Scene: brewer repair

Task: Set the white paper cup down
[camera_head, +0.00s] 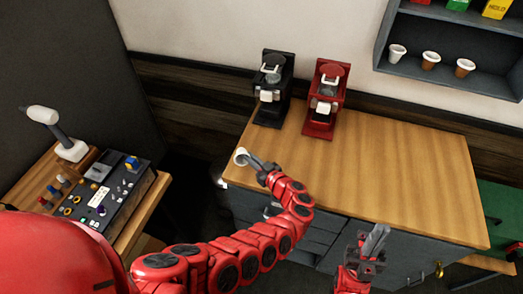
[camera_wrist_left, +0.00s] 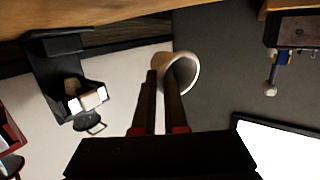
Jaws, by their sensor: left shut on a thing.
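The white paper cup (camera_head: 240,156) shows at the left edge of the wooden counter (camera_head: 400,165). My left gripper (camera_head: 258,163) reaches in from its right and is shut on it. In the left wrist view the cup (camera_wrist_left: 188,66) sits at the fingertips (camera_wrist_left: 168,82), with its round mouth partly turned to the camera. I cannot tell whether its base touches the counter. My right gripper (camera_head: 375,241) is by the counter's front edge, away from the cup; its finger gap is unclear.
A black brewer (camera_head: 272,90) and a red brewer (camera_head: 325,100) stand at the back of the counter. The counter's middle and right are clear. A wall shelf (camera_head: 450,70) holds small cups. A control box (camera_head: 108,195) is on the side table at left.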

